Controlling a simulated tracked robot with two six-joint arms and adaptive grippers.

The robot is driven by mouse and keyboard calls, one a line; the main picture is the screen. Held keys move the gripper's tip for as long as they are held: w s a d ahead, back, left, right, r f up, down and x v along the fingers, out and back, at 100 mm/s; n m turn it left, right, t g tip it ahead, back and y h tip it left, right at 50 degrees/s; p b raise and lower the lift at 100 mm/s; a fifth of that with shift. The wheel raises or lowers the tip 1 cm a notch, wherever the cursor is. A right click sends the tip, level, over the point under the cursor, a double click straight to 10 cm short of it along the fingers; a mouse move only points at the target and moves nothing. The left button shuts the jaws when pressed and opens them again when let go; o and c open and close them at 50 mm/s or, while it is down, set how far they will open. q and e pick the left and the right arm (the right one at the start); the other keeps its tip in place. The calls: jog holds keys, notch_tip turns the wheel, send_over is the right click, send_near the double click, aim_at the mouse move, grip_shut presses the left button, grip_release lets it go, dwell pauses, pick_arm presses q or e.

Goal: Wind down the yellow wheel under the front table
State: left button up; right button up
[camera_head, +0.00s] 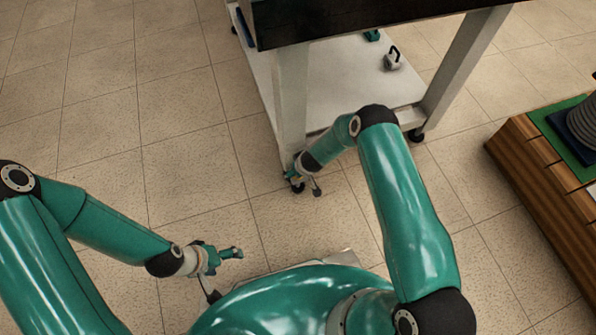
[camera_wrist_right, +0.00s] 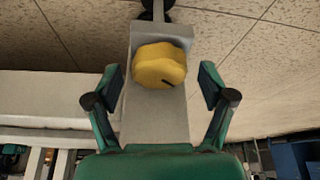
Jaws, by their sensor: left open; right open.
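The yellow wheel (camera_wrist_right: 159,66) is a lobed knob with a dark mark, set on a pale grey table leg in the right wrist view. My right gripper (camera_wrist_right: 160,82) is open, with one finger on each side of the wheel and visible space between fingers and wheel. In the head view my right gripper (camera_head: 307,186) is low by the foot of the table's near leg (camera_head: 292,100), and the wheel is hidden there. The front table (camera_head: 370,20) has a dark top and a white lower shelf (camera_head: 345,88). My left gripper (camera_head: 225,255) is open and empty above the floor.
Black casters sit under the table, one at the right leg (camera_head: 416,134). A small grey object with a black handle (camera_head: 392,59) stands on the lower shelf. A wooden bench with a green top (camera_head: 545,150) is at the right. The tiled floor at left is clear.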

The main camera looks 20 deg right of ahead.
jog(key=shift+c, duration=0.3)
jog(key=c, duration=1.1)
jog(key=shift+a+m+h, duration=0.15)
jog(key=shift+m+h, duration=0.25)
jog(key=shift+m, duration=0.5)
jog(key=m+h, duration=0.1)
jog(key=m, duration=0.2)
jog(key=o, duration=1.2)
jog(key=shift+c, duration=0.2)
jog(key=shift+r, duration=0.15)
